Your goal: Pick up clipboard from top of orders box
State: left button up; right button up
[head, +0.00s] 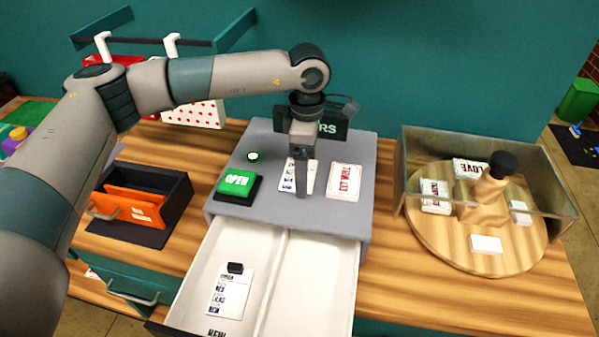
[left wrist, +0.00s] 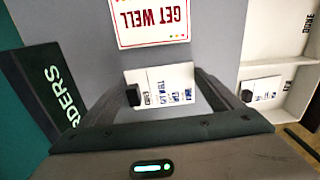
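A small clipboard, a white sheet with blue and black writing (head: 288,174), lies flat on top of the grey orders box (head: 232,209), left of the GET WELL card (head: 343,182). My left gripper (head: 302,192) points down over this clipboard and hides its middle in the head view. In the left wrist view the clipboard (left wrist: 172,85) with its black clip shows between the two spread fingers. The left gripper is open and holds nothing; whether its fingertips touch the box top cannot be told. My right gripper is in neither view.
The box's white drawer (head: 316,275) stands open; a second clipboard (head: 230,293) lies in its left compartment, and the right one looks empty. A green OPEN button (head: 236,181) is on the box top. The ORDERS sign (head: 332,127) stands behind. A round wooden turntable (head: 450,257) is at right.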

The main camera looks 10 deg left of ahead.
pick_arm(q)
jog(key=c, duration=0.3)
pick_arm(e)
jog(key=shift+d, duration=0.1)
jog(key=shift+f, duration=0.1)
